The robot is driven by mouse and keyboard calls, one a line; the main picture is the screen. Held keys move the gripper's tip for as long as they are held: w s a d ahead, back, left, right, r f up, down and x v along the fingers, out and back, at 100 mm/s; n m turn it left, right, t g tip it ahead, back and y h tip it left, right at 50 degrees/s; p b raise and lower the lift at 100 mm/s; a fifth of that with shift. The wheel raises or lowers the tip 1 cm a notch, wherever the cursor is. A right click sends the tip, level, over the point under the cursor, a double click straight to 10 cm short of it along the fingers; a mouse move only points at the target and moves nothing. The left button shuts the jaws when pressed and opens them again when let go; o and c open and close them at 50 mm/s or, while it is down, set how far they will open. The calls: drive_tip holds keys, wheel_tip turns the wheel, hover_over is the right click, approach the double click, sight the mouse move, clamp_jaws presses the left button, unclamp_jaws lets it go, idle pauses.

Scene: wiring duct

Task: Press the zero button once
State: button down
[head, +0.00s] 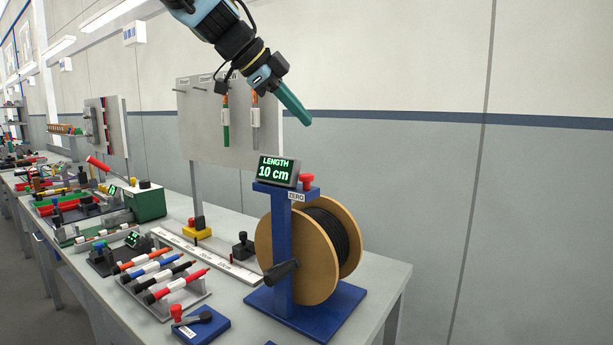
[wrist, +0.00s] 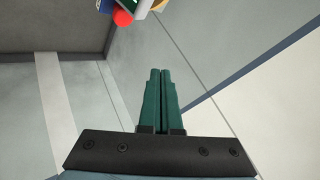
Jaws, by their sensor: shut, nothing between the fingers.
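The zero button is a red knob (head: 306,181) at the right side of the length display (head: 276,171), above a small ZERO label (head: 297,196). The display reads 10 cm and sits on a blue post (head: 280,240) beside the cable reel. My gripper (head: 308,121) has green fingers, shut and empty, pointing down to the right. It is in the air above the button, clearly apart from it. In the wrist view the shut fingers (wrist: 160,75) show, with a red round part (wrist: 123,18) at the top edge, seemingly the button.
A wooden reel of black cable (head: 335,235) with a dark crank handle (head: 281,271) stands on a blue base. A grey panel with hanging tools (head: 200,130) is behind. Markers, a ruler strip and other devices crowd the bench to the left. The air around my gripper is clear.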

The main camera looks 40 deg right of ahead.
sight(300, 175)
wheel_tip(300, 175, down, 8)
drive_tip(key=b, duration=0.4)
drive_tip(key=shift+r, duration=0.15)
drive_tip(key=shift+f+b, duration=0.35)
drive_tip(key=shift+b, duration=0.15)
drive_tip(key=shift+f, duration=0.15)
idle(1.3)
drive_tip(key=shift+f+b, duration=0.3)
drive_tip(key=shift+b, duration=0.5)
